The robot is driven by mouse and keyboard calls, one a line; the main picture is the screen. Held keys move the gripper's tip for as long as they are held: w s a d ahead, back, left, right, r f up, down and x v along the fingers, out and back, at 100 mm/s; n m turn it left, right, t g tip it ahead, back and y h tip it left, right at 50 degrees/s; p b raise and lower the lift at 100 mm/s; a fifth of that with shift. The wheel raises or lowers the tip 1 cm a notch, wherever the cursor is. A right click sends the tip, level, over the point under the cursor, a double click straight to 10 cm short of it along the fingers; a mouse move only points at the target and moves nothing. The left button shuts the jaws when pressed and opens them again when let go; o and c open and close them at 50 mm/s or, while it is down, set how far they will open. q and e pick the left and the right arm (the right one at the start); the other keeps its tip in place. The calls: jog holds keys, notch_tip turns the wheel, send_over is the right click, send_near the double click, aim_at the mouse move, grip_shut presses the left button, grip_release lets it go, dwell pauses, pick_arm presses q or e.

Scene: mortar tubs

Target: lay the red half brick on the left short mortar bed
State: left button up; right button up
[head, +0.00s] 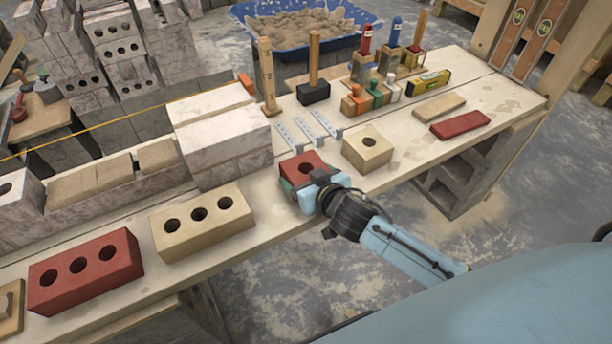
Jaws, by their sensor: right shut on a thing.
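The red half brick (303,164), with one hole in its top, is at the bench's front middle. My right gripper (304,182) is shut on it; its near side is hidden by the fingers. I cannot tell whether the brick touches the bench or is just above it. Tan mortar strips lie in a row on the low grey wall to the left: a left one (70,188), a middle one (114,170) and a right one (157,156). I cannot tell their exact edges. The brick is apart from them. My left gripper is not in view.
Stacked pale blocks (220,135) stand between the brick and the strips. A tan half brick (367,150) is right of the gripper. A tan three-hole brick (200,225) and a red one (85,270) lie front left. A yellow string (85,135) runs above the wall.

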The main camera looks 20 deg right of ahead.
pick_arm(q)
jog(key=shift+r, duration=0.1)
pick_arm(e)
jog(key=o, duration=1.5)
jog(key=shift+f, duration=0.1)
jog(key=shift+s+r, duration=0.15)
jog(key=shift+r, duration=0.05)
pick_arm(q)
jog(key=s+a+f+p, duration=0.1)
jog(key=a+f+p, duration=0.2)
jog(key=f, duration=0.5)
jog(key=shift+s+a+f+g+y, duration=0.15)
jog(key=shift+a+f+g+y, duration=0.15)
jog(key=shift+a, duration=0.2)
pick_arm(e)
jog(key=shift+v, duration=5.85)
